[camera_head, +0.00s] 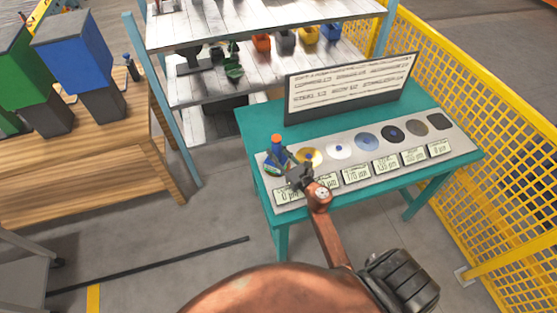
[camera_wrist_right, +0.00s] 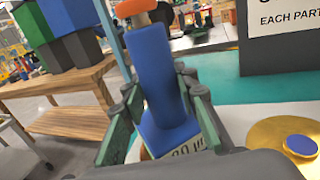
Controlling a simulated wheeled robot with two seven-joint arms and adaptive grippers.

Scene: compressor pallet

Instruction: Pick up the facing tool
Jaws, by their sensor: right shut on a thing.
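The facing tool (camera_head: 276,150) is blue with an orange top. It stands upright at the left end of the grey strip on the teal table. My right gripper (camera_head: 288,167) reaches it from the front right and is shut on it. In the right wrist view the blue body of the tool (camera_wrist_right: 152,65) stands between the two fingers of my right gripper (camera_wrist_right: 160,97). The tool's base is partly hidden behind the gripper. My left gripper is not in view.
The teal table (camera_head: 250,125) carries a grey strip with several round discs and number labels. A sign board (camera_head: 350,85) stands at its back. A yellow mesh fence (camera_head: 480,100) is at the right. A shelf (camera_head: 190,90) and a wooden bench (camera_head: 90,190) are behind and left.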

